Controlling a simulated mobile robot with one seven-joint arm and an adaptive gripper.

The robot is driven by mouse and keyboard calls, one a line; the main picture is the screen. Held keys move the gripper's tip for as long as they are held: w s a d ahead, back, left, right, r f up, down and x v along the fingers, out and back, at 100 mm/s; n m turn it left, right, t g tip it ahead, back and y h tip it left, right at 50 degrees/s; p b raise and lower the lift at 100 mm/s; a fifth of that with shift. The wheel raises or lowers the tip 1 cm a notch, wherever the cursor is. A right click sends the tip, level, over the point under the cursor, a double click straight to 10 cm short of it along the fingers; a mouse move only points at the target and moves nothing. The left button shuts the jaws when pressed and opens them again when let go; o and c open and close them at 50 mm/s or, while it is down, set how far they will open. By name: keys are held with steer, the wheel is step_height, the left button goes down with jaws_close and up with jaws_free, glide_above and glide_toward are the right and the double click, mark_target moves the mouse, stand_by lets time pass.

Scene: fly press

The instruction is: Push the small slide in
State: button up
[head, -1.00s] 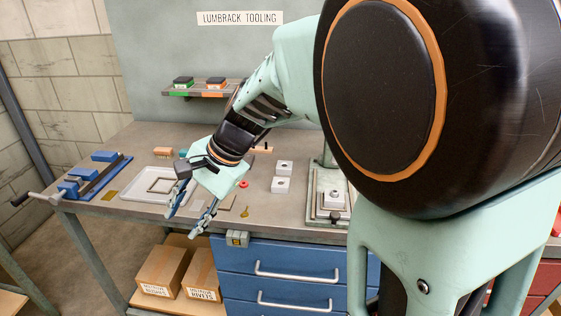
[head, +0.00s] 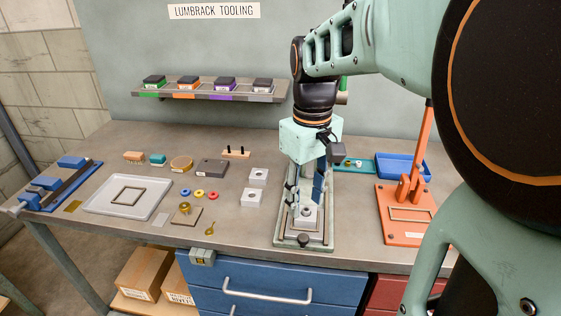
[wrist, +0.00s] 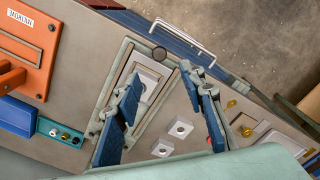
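The small slide seems to be the flat grey plate in the pale green press bed (head: 279,238), with a dark round knob (head: 303,240) at its front end. The knob also shows in the wrist view (wrist: 158,54). A pale block with a round hole (head: 306,217) sits on the plate. My gripper hides part of the bed and column.
Two pale holed blocks (head: 251,197) stand left of the bed. An orange hand press (head: 405,215) and a blue tray (head: 402,164) are to the right. A white tray (head: 101,203) and small coloured rings (head: 199,193) lie left. Blue drawers (head: 245,285) are below the front edge.

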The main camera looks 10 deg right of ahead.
mark_target(303, 236)
step_height(303, 236, down, 11)
steer(key=shift+r+b, duration=0.15)
steer(key=shift+b, duration=0.35)
jaws_close()
